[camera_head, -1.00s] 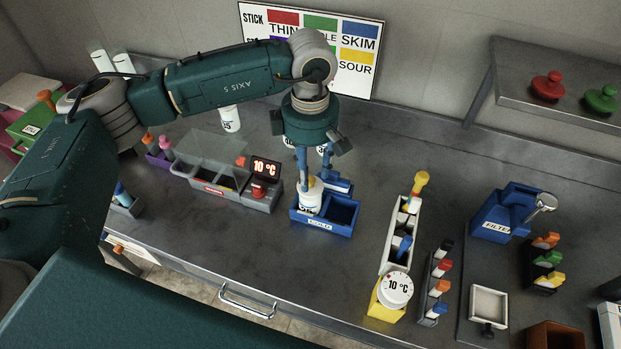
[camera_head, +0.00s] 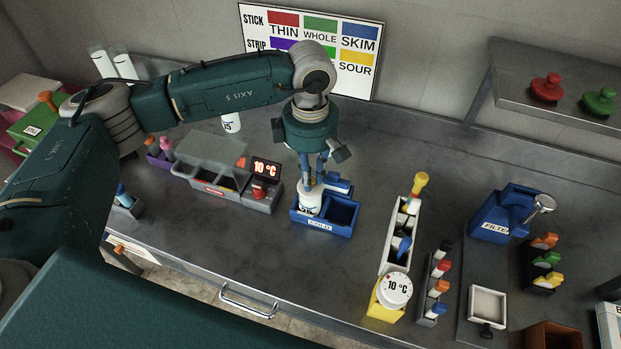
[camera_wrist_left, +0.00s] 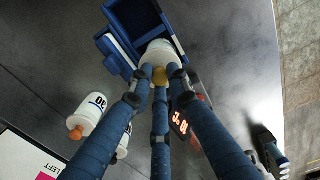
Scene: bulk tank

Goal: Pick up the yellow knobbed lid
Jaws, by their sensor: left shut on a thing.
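My left gripper (camera_head: 313,184) points down over the white bottle (camera_head: 308,203), which stands in the left part of the blue crate (camera_head: 322,229). In the left wrist view, the yellow knob of the lid (camera_wrist_left: 160,76) sits between my three blue fingers (camera_wrist_left: 161,82) on top of the white bottle (camera_wrist_left: 157,52). The fingers are shut on the knob. In the head view the fingers hide the knob. The lid still sits on the bottle, as far as I can tell. My right gripper does not show.
A grey box with a red 10 °C display (camera_head: 266,169) stands left of the crate. A white rack (camera_head: 396,243) with yellow and blue items stands to the right. Other white bottles stand behind; one (camera_wrist_left: 91,106) has an orange knob. Red (camera_head: 547,88) and green (camera_head: 600,101) knobbed lids lie on a shelf.

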